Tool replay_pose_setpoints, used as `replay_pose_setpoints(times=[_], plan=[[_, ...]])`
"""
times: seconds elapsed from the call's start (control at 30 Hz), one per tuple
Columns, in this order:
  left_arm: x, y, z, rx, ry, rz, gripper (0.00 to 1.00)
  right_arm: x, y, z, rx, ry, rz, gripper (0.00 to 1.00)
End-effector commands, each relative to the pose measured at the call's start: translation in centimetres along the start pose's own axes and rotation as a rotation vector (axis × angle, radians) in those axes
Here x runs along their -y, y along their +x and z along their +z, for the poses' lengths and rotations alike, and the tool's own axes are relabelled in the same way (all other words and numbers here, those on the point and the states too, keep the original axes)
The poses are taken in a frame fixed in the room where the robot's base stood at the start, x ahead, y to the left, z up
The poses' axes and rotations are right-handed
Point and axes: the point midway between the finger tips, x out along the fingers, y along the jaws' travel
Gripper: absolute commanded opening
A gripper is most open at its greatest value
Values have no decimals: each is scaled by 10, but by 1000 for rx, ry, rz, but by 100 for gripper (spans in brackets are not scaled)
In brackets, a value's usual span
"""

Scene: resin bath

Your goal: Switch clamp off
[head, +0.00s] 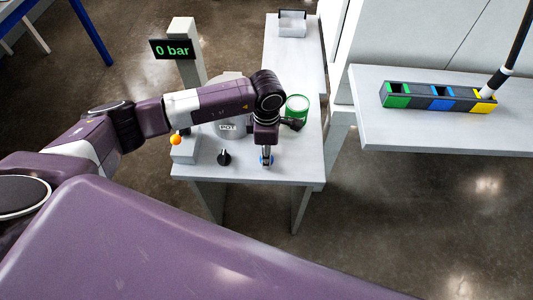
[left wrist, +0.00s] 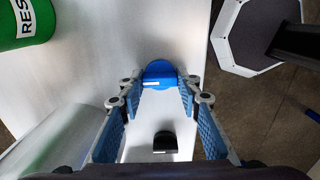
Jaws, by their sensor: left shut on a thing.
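A blue knob (head: 263,162) with a white strip is at the front right of the grey table (head: 195,172). It also shows in the left wrist view (left wrist: 158,77), between the fingertips. My left gripper (head: 266,154) reaches down over the knob and is shut on it. The gripper hides most of the knob in the head view. No part is clearly labelled as a clamp. A black knob (head: 224,157) stands to the left of the blue one, and shows low in the left wrist view (left wrist: 165,142). My right gripper is in neither view.
A pot (head: 228,127) labelled POT and a green can (head: 297,106) stand behind the knobs. A display (head: 172,49) reads 0 bar. An orange ball (head: 176,140) is at the left. A holder (head: 411,102) with green, blue and yellow slots sits on the right table.

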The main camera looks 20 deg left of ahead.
Motion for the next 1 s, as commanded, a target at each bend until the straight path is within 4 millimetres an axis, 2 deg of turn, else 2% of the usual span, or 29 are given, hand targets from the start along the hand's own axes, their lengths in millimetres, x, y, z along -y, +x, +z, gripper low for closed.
replay_pose_setpoints(times=[0.1,0.13,0.3,0.57,0.67,0.77,1.0], plan=[[0,-1,0,1,-3,1,7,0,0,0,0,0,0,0],[0,-1,0,1,-3,1,33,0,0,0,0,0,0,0],[0,0,0,1,-1,0,49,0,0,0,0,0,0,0],[0,-1,0,1,0,0,49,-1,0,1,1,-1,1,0],[-1,-7,0,2,0,1,49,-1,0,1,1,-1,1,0],[-1,-22,1,3,1,3,49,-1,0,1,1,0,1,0],[-2,-74,0,3,0,5,49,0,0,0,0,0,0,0]])
